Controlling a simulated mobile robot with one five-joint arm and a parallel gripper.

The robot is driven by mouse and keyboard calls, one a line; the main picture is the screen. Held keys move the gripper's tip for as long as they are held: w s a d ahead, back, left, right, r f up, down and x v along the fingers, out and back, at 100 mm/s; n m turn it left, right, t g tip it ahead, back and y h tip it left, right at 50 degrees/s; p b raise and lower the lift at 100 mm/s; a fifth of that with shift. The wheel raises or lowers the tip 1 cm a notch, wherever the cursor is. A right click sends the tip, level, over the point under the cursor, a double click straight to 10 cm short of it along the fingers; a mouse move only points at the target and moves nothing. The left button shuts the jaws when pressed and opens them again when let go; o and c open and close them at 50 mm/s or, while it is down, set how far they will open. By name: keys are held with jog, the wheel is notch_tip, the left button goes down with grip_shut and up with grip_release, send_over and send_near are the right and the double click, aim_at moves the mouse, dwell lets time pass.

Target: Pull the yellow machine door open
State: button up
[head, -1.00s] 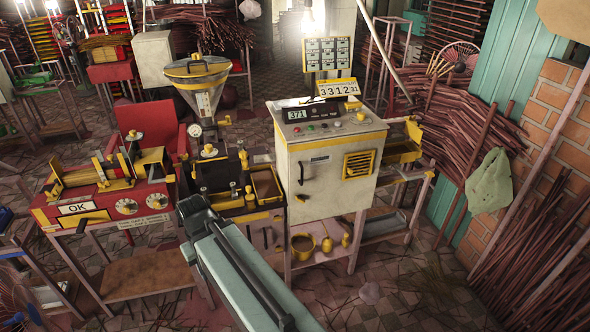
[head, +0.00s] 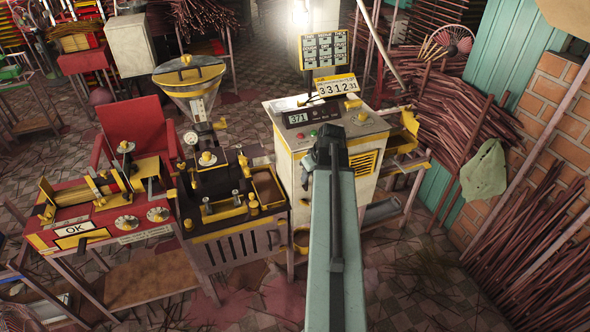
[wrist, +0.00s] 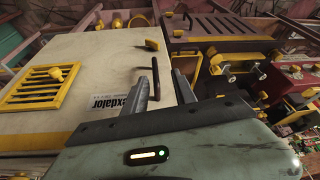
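The machine (head: 345,130) is a cream cabinet with yellow trim. Its cream door (wrist: 95,85) looks closed in the wrist view, with a yellow vent grille (wrist: 38,85) and a printed label on it. The dark bar handle (wrist: 155,76) stands near the door's edge. My gripper (wrist: 161,80) is open, with the handle showing between its two fingers. I cannot tell how deep the handle sits between them, and no grip shows. In the head view my arm covers much of the door, and the grille (head: 367,162) shows beside it.
A dark machine with yellow fittings (head: 232,205) stands close on the left, beside a red table (head: 110,215). A yellow-edged tray (head: 410,165) is at the cabinet's right. Bundled sticks (head: 465,135) and a brick wall (head: 535,120) are further right. Some floor in front is clear.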

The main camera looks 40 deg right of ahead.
aim_at(307, 188)
jog(key=b+x, duration=0.5)
jog(key=d+b+x, duration=0.1)
jog(key=b+x, duration=0.1)
jog(key=x, duration=0.1)
jog(key=shift+b, duration=0.3)
jog(key=shift+r, duration=0.2)
grip_shut()
dwell(1.1)
